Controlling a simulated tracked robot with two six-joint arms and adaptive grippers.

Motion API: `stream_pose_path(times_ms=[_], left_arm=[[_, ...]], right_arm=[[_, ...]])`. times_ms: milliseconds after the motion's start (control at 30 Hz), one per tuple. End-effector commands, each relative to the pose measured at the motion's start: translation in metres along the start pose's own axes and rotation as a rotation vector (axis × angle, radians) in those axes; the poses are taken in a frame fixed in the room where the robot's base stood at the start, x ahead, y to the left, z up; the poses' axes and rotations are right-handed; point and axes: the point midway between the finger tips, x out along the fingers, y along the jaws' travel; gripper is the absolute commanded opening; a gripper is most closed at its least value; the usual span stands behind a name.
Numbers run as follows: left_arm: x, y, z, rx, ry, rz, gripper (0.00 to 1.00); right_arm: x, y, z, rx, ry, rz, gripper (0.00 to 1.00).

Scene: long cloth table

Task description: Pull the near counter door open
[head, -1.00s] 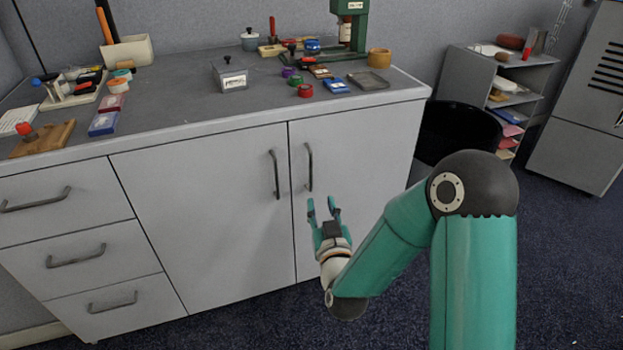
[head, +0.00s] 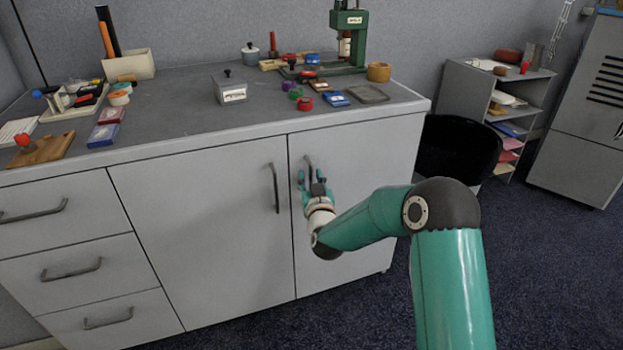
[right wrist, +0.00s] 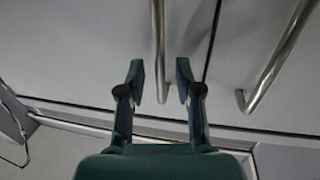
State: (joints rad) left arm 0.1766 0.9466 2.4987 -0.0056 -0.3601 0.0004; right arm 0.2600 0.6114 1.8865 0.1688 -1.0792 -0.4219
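The grey counter has two tall doors, a left door (head: 205,240) and a right door (head: 375,150), each with a dark metal bar handle near their shared seam. My right gripper (head: 311,178) is open in front of the right door's handle (head: 308,165). In the right wrist view that handle (right wrist: 158,45) lines up between the two open fingertips (right wrist: 160,82); contact cannot be told. The left door's handle (head: 274,188) is just to the left, and shows at the right in the wrist view (right wrist: 275,65). Both doors look shut. My left gripper is not in view.
Drawers (head: 75,265) stand left of the doors. The countertop (head: 190,105) holds small boxes, lids and a green press (head: 348,40). A black bin (head: 455,150) stands right of the counter, near my right arm. The floor in front is carpet.

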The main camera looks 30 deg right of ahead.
Motion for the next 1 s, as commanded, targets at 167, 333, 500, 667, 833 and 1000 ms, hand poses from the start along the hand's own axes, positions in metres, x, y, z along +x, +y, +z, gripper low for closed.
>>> stream_pose_path(times_ms=[167, 333, 500, 667, 833, 1000], left_arm=[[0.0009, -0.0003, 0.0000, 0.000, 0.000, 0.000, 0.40], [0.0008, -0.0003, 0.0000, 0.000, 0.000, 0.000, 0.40], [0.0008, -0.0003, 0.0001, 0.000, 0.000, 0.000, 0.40], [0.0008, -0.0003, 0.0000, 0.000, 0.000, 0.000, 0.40], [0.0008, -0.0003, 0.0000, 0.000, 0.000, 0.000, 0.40], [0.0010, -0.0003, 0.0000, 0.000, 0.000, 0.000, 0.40]], right_arm=[[0.0075, -0.0002, 0.0002, 0.000, 0.000, -0.001, 0.34], [0.0078, -0.0005, 0.0001, 0.000, -0.001, -0.001, 0.34], [0.0076, -0.0008, 0.0001, 0.000, 0.000, -0.001, 0.18], [0.0076, -0.0010, 0.0000, 0.000, 0.000, -0.001, 0.00], [0.0076, -0.0011, -0.0001, 0.000, 0.000, -0.001, 0.00], [0.0089, 0.0010, -0.0001, 0.000, 0.001, -0.002, 0.00]])
